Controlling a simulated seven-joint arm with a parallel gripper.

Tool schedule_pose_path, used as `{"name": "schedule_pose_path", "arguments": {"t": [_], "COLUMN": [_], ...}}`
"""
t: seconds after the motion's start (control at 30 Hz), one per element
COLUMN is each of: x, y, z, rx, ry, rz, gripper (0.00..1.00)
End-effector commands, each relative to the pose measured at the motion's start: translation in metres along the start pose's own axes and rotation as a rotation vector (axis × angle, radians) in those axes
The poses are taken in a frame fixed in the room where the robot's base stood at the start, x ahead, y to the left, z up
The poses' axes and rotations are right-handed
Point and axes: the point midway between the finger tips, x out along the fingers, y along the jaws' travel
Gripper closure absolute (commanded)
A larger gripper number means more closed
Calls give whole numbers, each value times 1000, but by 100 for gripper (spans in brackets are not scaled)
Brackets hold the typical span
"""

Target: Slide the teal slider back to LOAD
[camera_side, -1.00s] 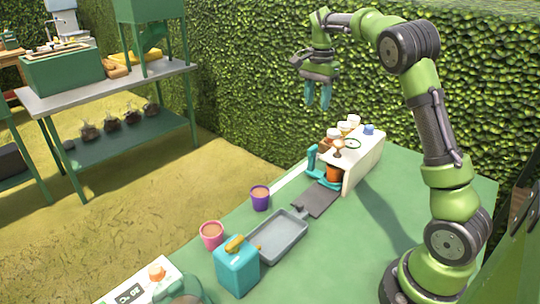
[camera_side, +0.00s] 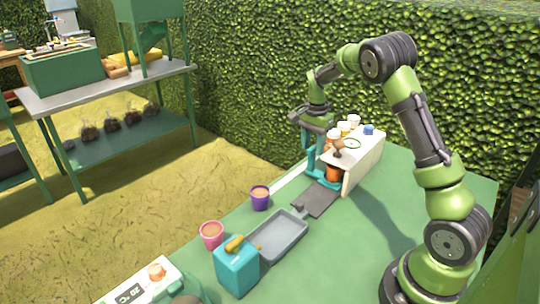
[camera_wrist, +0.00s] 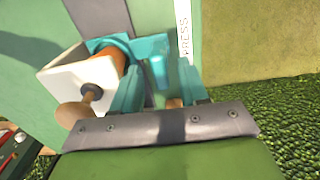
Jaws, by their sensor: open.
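The teal slider (camera_side: 322,182) sits at the near-left end of the white press housing (camera_side: 362,165), with an orange pot (camera_side: 333,173) in it under the housing. In the wrist view the slider (camera_wrist: 152,48) lies beyond my fingers, next to the orange pot (camera_wrist: 117,57). My gripper (camera_side: 311,158) points down at the slider's upright handle, its teal fingers open. In the wrist view the fingers of my gripper (camera_wrist: 160,78) stand apart with the slider's handle about between them; I cannot tell whether they touch it. No LOAD label is readable.
A dark track strip (camera_side: 316,200) leads from the housing toward a grey tray (camera_side: 279,236). A purple pot (camera_side: 260,198), a pink pot (camera_side: 211,235) and a teal can (camera_side: 237,268) stand nearby. A strip reading PRESS (camera_wrist: 185,35) runs beside the slider. Small cups top the housing.

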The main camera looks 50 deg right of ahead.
Motion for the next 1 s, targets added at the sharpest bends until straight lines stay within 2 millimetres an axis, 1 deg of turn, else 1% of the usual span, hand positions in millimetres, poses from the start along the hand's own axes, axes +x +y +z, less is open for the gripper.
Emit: {"name": "schedule_pose_path", "arguments": {"t": [0.13, 0.4, 0.43, 0.7, 0.77, 0.87, 1.0], "x": [0, 0, 0, 0, -1, -1, -1], "y": [0, 0, 0, 0, 0, -1, -1], "z": [0, 0, 0, 0, 4, 19, 57], "rx": [0, -1, -1, -1, -3, -6, -10], "ry": [0, 0, 0, 0, -1, -1, -1], "rz": [0, 0, 0, 0, 0, -1, -1], "gripper": [56, 98, 100, 100, 100, 100, 100]}}
